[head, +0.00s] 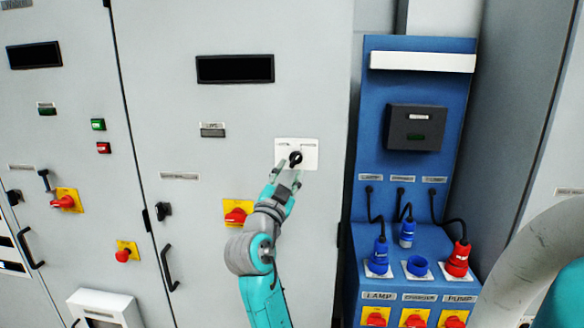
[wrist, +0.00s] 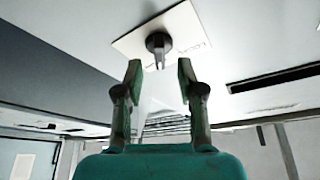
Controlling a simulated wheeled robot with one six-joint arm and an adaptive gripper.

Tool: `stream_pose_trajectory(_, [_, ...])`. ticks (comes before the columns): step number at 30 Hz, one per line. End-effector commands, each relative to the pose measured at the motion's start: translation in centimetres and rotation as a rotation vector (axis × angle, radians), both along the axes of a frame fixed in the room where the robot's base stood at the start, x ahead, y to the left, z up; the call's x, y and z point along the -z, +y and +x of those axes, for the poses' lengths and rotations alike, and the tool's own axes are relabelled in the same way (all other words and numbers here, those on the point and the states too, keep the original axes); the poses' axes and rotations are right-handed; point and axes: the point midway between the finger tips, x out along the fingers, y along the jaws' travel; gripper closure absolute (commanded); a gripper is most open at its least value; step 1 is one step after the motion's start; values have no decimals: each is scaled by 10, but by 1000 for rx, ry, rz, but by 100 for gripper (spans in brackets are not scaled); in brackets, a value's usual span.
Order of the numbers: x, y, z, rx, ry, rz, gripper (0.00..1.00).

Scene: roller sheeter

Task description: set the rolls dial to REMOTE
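A black dial (head: 295,158) on a white plate (head: 311,148) is on the grey cabinet door in the head view. I take it for the rolls dial; its lettering is too small to read. In the wrist view the dial (wrist: 159,44) stands out from the plate (wrist: 190,30), its narrow handle toward me. My gripper (head: 287,172) is just below the dial. In the wrist view my gripper (wrist: 158,72) is open, its fingertips apart to either side of the dial's handle end. I cannot tell if either finger touches it.
A yellow-backed red switch (head: 236,214) is left of my arm. A blue socket panel (head: 400,240) with cabled plugs stands to the right. A black door handle (head: 170,268) sticks out at lower left. The door around the plate is mostly flat.

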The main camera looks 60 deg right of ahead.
Motion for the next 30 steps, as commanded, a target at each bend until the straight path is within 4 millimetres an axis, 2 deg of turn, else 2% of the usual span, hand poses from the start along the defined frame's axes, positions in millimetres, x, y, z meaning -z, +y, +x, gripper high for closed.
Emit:
stream_pose_trajectory(6, [16,42,-7,-4,2,1,61])
stream_pose_trajectory(13, [26,71,-12,-2,0,1,61])
stream_pose_trajectory(18, [28,79,-15,-1,-1,1,61])
stream_pose_trajectory(30, [28,79,-15,0,-1,2,61])
